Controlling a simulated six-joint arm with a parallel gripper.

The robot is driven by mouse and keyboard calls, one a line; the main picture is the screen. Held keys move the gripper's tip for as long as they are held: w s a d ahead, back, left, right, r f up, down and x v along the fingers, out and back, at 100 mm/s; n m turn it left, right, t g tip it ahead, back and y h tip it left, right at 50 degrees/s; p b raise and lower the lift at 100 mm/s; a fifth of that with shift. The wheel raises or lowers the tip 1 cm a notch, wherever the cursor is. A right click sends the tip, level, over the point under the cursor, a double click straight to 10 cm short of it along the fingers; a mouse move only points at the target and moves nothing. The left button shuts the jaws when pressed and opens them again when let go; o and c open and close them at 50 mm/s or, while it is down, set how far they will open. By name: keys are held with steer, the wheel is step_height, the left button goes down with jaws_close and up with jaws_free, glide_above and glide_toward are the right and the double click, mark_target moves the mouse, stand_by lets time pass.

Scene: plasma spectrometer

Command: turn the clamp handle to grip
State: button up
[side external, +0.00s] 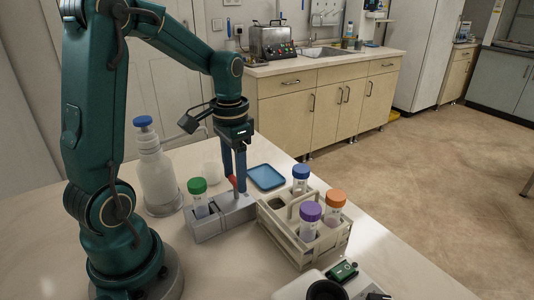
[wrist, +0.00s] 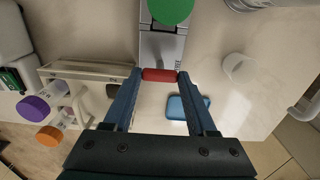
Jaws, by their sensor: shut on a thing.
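The grey clamp block (side external: 226,218) stands on the table in front of my arm. A green-capped tube (side external: 198,197) stands upright in its left part. The red clamp handle (side external: 231,183) is at the block's right part, partly hidden by the fingers. My gripper (side external: 237,184) points down over it. In the wrist view the handle (wrist: 159,75) lies crosswise between the two fingertips of my gripper (wrist: 160,77), which are shut on it. The green cap (wrist: 170,9) is just beyond the handle, cut by the top edge.
A beige rack (side external: 283,242) with blue, purple and orange capped tubes stands close to the right of the clamp. A blue tray (side external: 266,177) lies behind. A blue-capped bottle (side external: 156,175) and a small white cup (side external: 212,170) stand at the left.

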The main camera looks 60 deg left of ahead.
mark_target(235, 179)
steer(key=n, duration=0.4)
steer(key=shift+n, duration=0.3)
steer(key=n, duration=0.4)
steer(key=shift+n, duration=0.3)
steer(key=n, duration=0.4)
steer(key=shift+n, duration=2.2)
steer(key=o, duration=1.4)
steer(key=shift+c, duration=0.2)
steer(key=shift+r, duration=0.1)
steer(key=shift+r, duration=2.55)
